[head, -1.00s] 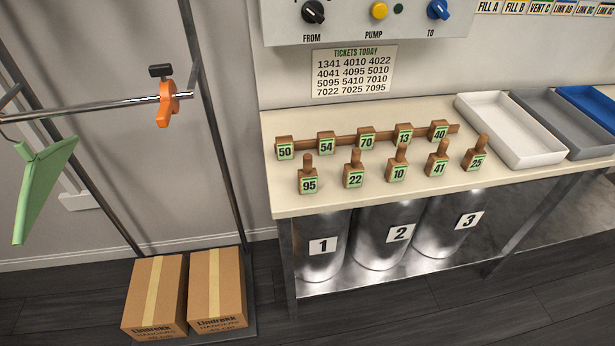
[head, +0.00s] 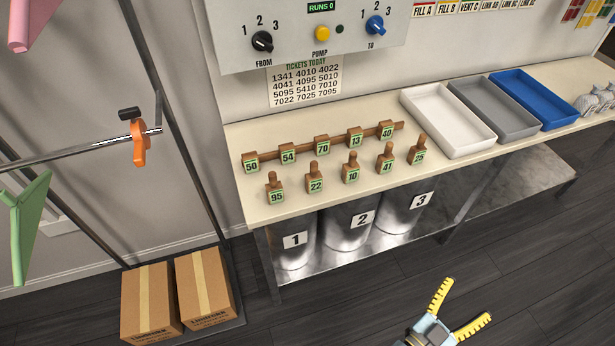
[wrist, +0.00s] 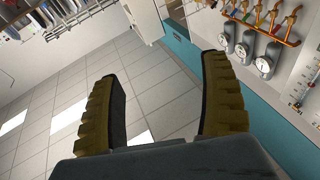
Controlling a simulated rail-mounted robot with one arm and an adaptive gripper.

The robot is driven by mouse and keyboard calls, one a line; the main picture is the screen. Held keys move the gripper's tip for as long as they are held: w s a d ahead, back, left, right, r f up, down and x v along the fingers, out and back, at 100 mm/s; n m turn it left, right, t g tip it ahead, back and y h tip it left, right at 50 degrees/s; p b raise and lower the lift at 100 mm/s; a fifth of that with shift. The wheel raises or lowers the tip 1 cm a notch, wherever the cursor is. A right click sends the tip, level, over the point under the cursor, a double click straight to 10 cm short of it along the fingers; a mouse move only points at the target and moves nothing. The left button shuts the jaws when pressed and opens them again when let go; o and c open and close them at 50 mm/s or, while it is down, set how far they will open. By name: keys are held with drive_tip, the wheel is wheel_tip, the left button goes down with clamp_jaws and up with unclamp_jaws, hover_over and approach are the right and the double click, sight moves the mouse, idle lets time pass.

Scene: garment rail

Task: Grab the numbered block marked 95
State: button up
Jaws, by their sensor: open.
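The block marked 95 (head: 275,192) is a small brown wooden block with a green-edged number label and an upright peg handle. It stands at the left end of the front row on the cream counter (head: 262,215) in the head view. My gripper (head: 463,304) is open and empty, with yellow ridged fingers, at the lower right over the dark floor. It is well apart from the counter and the block. The wrist view shows both fingers (wrist: 165,100) spread with nothing between them; no numbered block is seen there.
Blocks 22 (head: 315,180), 10, 41 and 25 stand to the right of 95. Behind is a wooden bar (head: 270,157) with more numbered blocks. White (head: 445,118), grey and blue trays are on the right. A rail with an orange clamp (head: 138,143) and cardboard boxes (head: 150,300) are left.

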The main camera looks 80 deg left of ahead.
drive_tip(key=s+a+r+n+g+y+p, duration=0.2)
drive_tip(key=s+a+n+g+y+p, duration=0.3)
drive_tip(key=a, duration=0.7)
drive_tip(key=n+g+p, duration=0.5)
drive_tip(key=n+g, duration=0.5)
drive_tip(key=g, duration=0.5)
approach(275, 193)
drive_tip(key=x, duration=0.5)
drive_tip(key=shift+w+a+f, duration=0.3)
drive_tip(key=shift+w+a, duration=0.05)
drive_tip(key=shift+s+x, duration=0.15)
drive_tip(key=shift+x, duration=1)
drive_tip(key=shift+s+x, duration=0.15)
drive_tip(key=shift+x, duration=1)
drive_tip(key=shift+a+f, duration=0.15)
drive_tip(key=shift+a, duration=0.4)
drive_tip(key=c, duration=1.3)
